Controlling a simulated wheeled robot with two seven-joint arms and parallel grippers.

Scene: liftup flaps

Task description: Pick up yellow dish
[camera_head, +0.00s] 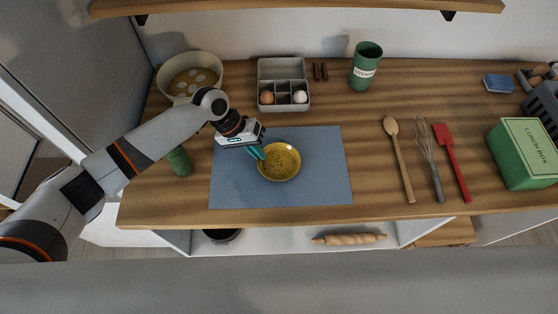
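The yellow dish (280,163) is a shallow round bowl. It sits upright on the blue-grey mat (322,185) on the wooden counter. My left gripper (258,154) comes in from the left, with its teal fingertips at the dish's left upper rim. I cannot tell whether the fingers touch or pinch the rim, as they are small and overlap it. My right gripper is not in view.
A pot (190,68) stands at the back left, and a green cylinder (179,162) is near my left forearm. An egg box (284,84) and green canister (365,67) are behind the mat. A wooden spoon (399,160), whisk (429,158) and red spatula (452,160) lie right.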

